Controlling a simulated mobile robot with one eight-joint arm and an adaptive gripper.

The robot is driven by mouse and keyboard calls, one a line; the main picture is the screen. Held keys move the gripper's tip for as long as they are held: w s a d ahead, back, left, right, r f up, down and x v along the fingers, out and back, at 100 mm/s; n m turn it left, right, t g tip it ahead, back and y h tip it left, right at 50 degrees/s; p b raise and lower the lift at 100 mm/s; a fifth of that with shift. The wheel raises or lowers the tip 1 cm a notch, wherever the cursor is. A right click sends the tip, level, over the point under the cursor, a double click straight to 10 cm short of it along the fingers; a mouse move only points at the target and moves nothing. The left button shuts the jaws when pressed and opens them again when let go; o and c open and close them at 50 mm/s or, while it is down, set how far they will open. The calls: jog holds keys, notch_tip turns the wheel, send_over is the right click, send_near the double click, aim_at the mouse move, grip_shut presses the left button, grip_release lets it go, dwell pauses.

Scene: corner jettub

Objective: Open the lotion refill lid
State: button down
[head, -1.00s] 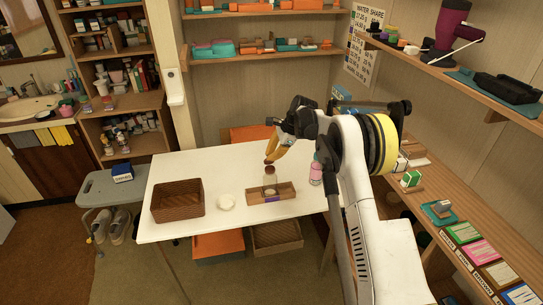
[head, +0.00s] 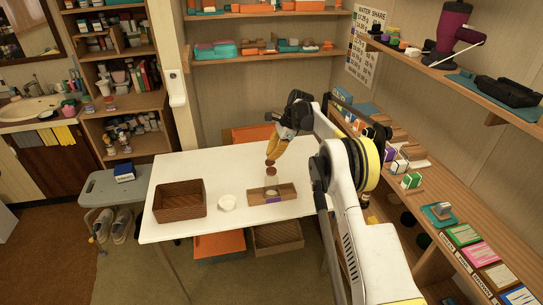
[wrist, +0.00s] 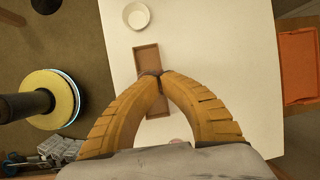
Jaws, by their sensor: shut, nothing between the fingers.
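A small pale bottle with a brown top (head: 271,180), which looks like the lotion refill, stands at the wooden tray (head: 286,190) on the white table. Whether its lid is open is too small to tell. My gripper (head: 270,163) has yellow fingers pointing down just above the bottle's top; I cannot tell whether they touch it. In the wrist view the fingertips (wrist: 155,74) meet with nothing between them, over the tray (wrist: 147,60). The bottle is not clearly seen there, probably hidden behind the fingers.
A brown wicker basket (head: 180,199) and a white bowl (head: 227,202) stand on the table left of the tray. A small pinkish thing (wrist: 176,141) shows between my fingers in the wrist view. A shelf with small boxes (head: 467,233) runs along the right.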

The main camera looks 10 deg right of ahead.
dwell(0.4)
jog(key=c, duration=1.9)
grip_release()
jog(key=v, duration=1.2)
